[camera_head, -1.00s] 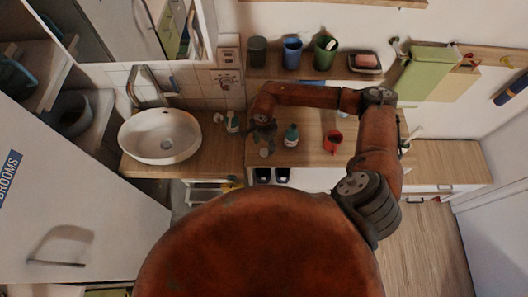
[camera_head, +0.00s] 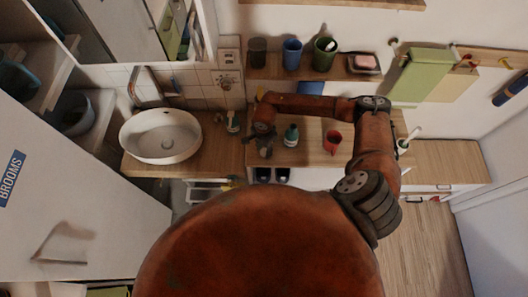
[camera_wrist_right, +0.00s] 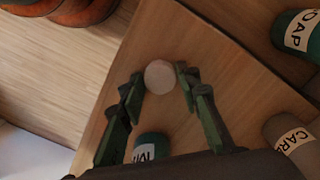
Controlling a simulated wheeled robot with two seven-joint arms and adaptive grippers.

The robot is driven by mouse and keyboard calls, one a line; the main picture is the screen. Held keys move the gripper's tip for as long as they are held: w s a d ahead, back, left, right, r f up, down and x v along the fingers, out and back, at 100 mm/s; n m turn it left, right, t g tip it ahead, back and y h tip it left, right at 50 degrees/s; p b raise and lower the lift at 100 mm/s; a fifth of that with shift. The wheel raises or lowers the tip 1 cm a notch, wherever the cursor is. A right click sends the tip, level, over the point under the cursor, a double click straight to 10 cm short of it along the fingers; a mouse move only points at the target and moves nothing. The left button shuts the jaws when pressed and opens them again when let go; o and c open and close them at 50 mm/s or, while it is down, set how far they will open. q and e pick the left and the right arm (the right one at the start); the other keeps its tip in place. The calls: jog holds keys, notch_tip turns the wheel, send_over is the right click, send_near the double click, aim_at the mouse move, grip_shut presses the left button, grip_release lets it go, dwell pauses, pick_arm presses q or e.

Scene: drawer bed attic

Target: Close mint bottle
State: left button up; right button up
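The mint bottle (camera_head: 291,137) is a small teal bottle standing upright on the wooden counter, right of my right gripper in the head view. Its partly hidden body, with an "M" on the label, shows below my fingers in the right wrist view (camera_wrist_right: 149,147). A round whitish cap (camera_wrist_right: 160,77) lies between my right fingertips. My right gripper (camera_wrist_right: 160,73) is open with one finger on either side of the cap; contact is hard to tell. In the head view the right gripper (camera_head: 265,145) is low over the counter. My left gripper is out of view.
A red mug (camera_head: 333,142) stands right of the bottle. A sink (camera_head: 160,137) is at left. A soap bottle (camera_wrist_right: 300,33) and a grey labelled container (camera_wrist_right: 290,135) show in the wrist view. Several cups, including a blue one (camera_head: 292,54), line the shelf behind.

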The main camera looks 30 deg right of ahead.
jog(key=shift+c, duration=1)
jog(key=shift+r, duration=0.1)
jog(key=shift+r, duration=0.45)
jog(key=s+a+r+b, duration=0.2)
jog(key=s+a+r, duration=0.1)
jog(key=a+r, duration=0.3)
jog(key=s+a+r+b, duration=0.2)
jog(key=s+a+r, duration=0.1)
jog(key=a+r, duration=0.3)
jog(key=shift+s+a, duration=0.2)
jog(key=shift+s, duration=0.1)
